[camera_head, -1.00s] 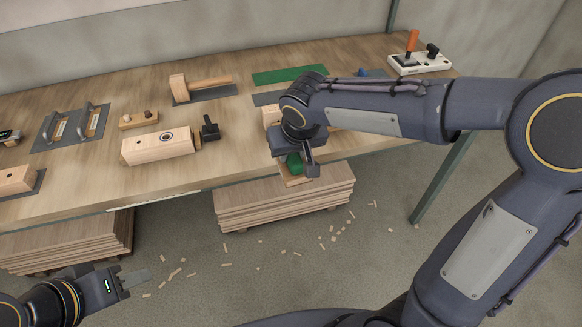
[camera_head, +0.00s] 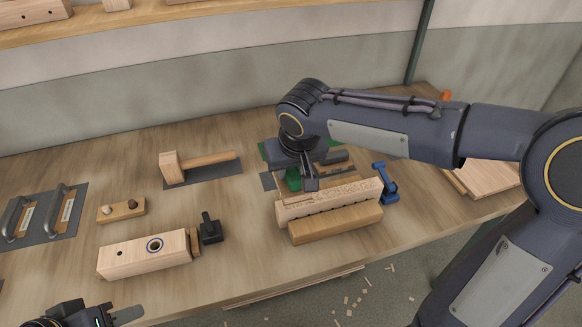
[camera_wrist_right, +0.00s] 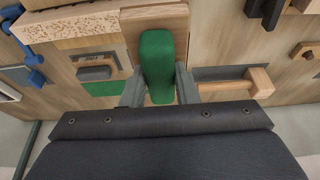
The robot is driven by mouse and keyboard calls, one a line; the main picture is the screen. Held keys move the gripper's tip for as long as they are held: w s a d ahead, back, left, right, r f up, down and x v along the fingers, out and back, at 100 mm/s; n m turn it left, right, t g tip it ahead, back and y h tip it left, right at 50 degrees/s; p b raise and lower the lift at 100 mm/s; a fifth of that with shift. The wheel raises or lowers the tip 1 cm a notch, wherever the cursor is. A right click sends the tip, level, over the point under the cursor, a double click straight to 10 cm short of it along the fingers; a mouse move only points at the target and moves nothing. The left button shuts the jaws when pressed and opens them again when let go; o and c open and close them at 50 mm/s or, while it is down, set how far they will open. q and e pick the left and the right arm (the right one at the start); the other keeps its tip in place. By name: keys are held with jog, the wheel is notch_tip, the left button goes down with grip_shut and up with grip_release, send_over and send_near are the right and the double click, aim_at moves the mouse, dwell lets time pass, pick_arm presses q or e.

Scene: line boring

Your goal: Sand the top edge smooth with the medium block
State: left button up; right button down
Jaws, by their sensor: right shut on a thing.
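A pale wooden workpiece (camera_head: 330,203) with a rough, speckled top edge lies on the right half of the bench. Its speckled face also shows at upper left in the right wrist view (camera_wrist_right: 95,24). My right gripper (camera_head: 300,183) is shut on a green-handled block (camera_wrist_right: 158,65) with a wooden part at its far end. The block shows only as a bit of green in the head view (camera_head: 292,180), just behind the workpiece's left part. Whether it touches the workpiece is not clear. My left gripper (camera_head: 116,317) is low at the bottom left, mostly cut off, its opening unclear.
A blue clamp-like tool (camera_head: 384,182) stands right of the workpiece. A grey block (camera_wrist_right: 94,73) lies near the green mat (camera_wrist_right: 103,89). A mallet (camera_head: 195,163), a drilled wooden block (camera_head: 145,255) and a black tool (camera_head: 210,230) are to the left. The front-left bench is partly free.

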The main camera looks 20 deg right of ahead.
jog(key=shift+s+r, duration=0.1)
jog(key=shift+s, duration=0.05)
notch_tip(320, 180, down, 6)
jog(key=b, duration=0.5)
dwell(0.3)
jog(key=shift+b, duration=0.3)
jog(key=shift+f+b, duration=0.5)
jog(key=shift+f, duration=0.05)
jog(key=shift+w+d+r+p, duration=0.1)
jog(key=shift+d+p, duration=0.3)
jog(key=shift+d, duration=2.1)
jog(key=shift+w+d+r+p, duration=0.1)
jog(key=shift+d+p, duration=0.35)
jog(key=shift+d, duration=2.1)
jog(key=shift+w+d+r+p, duration=0.1)
jog(key=shift+d+p, duration=0.3)
jog(key=shift+d, duration=2.55)
